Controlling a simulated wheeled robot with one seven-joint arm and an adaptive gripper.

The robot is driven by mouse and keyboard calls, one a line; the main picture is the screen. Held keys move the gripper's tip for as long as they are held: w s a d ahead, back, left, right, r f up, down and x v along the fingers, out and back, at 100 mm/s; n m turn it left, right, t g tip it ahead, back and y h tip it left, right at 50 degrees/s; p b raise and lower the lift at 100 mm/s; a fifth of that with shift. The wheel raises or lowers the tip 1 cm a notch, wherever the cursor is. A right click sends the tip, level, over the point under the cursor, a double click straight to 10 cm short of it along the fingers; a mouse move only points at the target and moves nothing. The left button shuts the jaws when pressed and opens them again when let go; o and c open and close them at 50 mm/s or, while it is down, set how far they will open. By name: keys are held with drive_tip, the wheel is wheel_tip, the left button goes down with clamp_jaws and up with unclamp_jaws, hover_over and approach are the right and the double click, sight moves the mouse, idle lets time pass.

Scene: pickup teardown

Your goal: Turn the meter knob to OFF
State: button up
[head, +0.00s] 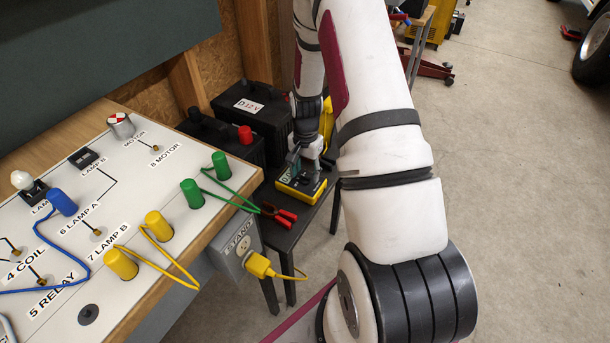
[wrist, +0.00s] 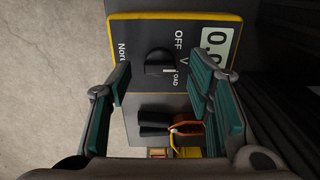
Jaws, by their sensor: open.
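The meter (head: 297,192) has a yellow edge and dark face. In the head view it lies on a small dark table, partly covered by my gripper (head: 312,150). In the wrist view the meter (wrist: 135,35) shows its dark round knob (wrist: 158,61), a light display (wrist: 217,46) and the labels OFF, V and one partly hidden that reads "OAD". The knob's white mark sits at its lower right, near the "OAD" label and away from OFF. My gripper (wrist: 160,82) is open, one finger on each side of the knob, with visible gaps. I cannot tell its height above the knob.
Red-handled clips (head: 278,213) lie at the table's near edge (head: 275,236). The wooden-edged test bench (head: 195,262), with green and yellow plugs, is at left. Open concrete floor (head: 505,150) lies at right.

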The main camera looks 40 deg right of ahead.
drive_tip(key=shift+f, duration=0.6)
clamp_jaws()
drive_tip(key=shift+n, duration=0.3)
drive_tip(key=n, duration=0.3)
drive_tip(key=shift+n, duration=0.4)
drive_tip(key=shift+n+p, duration=0.55)
drive_tip(key=shift+n, duration=1.65)
